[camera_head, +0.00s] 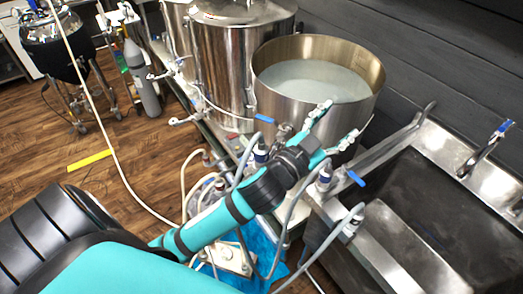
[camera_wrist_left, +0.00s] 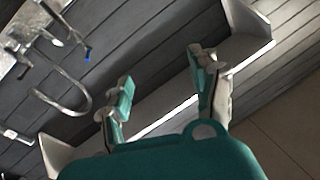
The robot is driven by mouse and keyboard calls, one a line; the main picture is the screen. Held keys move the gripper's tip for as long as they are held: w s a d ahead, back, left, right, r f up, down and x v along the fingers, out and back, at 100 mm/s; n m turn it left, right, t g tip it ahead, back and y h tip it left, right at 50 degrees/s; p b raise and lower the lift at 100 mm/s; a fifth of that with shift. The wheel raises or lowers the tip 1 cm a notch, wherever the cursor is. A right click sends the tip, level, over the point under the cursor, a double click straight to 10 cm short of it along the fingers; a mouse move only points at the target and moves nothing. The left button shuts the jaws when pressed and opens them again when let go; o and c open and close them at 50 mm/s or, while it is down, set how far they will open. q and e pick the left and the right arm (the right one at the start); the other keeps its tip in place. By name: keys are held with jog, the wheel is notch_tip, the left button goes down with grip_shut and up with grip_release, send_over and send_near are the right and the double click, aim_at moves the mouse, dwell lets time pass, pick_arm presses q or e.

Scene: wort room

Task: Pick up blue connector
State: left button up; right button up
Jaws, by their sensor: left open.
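My left gripper (camera_head: 334,121) is open in the head view, in front of the open steel pot's lower wall. Its fingers stand apart with nothing between them in the left wrist view (camera_wrist_left: 160,68). I cannot tell which part is the blue connector. Hose fittings with blue bands stand near my arm: one fitting (camera_head: 261,150) left of the wrist and one fitting (camera_head: 325,176) right of it. Blue valve handles also show, one handle (camera_head: 265,118) behind the wrist and one handle (camera_head: 356,178) by the sink. My arm hides part of the hoses. My right gripper is out of view.
An open steel pot (camera_head: 262,95) with cloudy liquid stands beside a lidded kettle (camera_head: 222,65). A steel sink (camera_head: 440,150) with a faucet (camera_head: 487,148) is at right. Hoses (camera_head: 294,205) loop around my arm. A pump (camera_head: 232,258) sits below, over a blue cloth (camera_head: 262,245).

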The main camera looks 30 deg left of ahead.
pick_arm(q)
jog(key=d+r+m+t+h, duration=0.2)
jog(key=d+r+m+h, duration=0.4)
jog(key=r, duration=0.4)
jog(key=s+d+r+m+g+h, duration=0.65)
jog(key=m+g+h, duration=0.35)
jog(key=m+h, duration=0.25)
jog(key=m+g+y, duration=0.7)
jog(key=g+y, duration=0.4)
jog(key=y, duration=1.1)
send_over(262, 151)
jog(key=w, duration=0.1)
notch_tip(262, 151, down, 11)
jog(key=f, duration=1.1)
jog(key=shift+w+a, duration=0.15)
jog(key=shift+a, duration=0.25)
jog(key=f+p, duration=0.2)
jog(key=f, duration=0.1)
jog(key=f+p, duration=0.1)
jog(key=shift+s+f, duration=0.25)
jog(key=shift+f, duration=0.55)
grip_shut()
